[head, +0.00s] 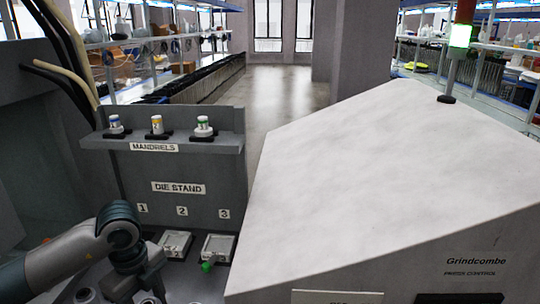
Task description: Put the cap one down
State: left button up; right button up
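My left arm comes in from the lower left and bends down over the left part of the die stand (195,207). Its gripper fingers do not show, and my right gripper is out of view. No cap one can be made out. The stand has labels 1, 2 and 3. Pale square blocks sit below label 2 (175,243) and label 3 (218,247); my arm hides the place below label 1. A small green piece (207,266) is in front of the block at 3.
A large white sloped press control housing (380,165) fills the right side.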

pick_arm(q)
jog(key=m, duration=0.4)
jog(key=d+m, duration=0.1)
jog(key=m, duration=0.1)
jog(key=shift+s+r+m, duration=0.1)
jog(key=shift+s+m, duration=0.15)
jog(key=shift+m, duration=0.05)
jog(key=m, duration=0.4)
jog(key=d+m, duration=0.1)
jog(key=m, duration=0.1)
jog(key=shift+s, duration=0.3)
jog(key=s+d+n, duration=0.1)
jog(key=n, duration=1)
jog(key=s+d+n+b, duration=0.1)
jog(key=d+n, duration=0.1)
jog(key=n, duration=1)
jog(key=s+d+n, duration=0.1)
jog(key=n, duration=1.1)
jog(key=shift+s+d+r, duration=0.25)
jog(key=shift+s+r, duration=0.1)
jog(key=shift+r, duration=0.05)
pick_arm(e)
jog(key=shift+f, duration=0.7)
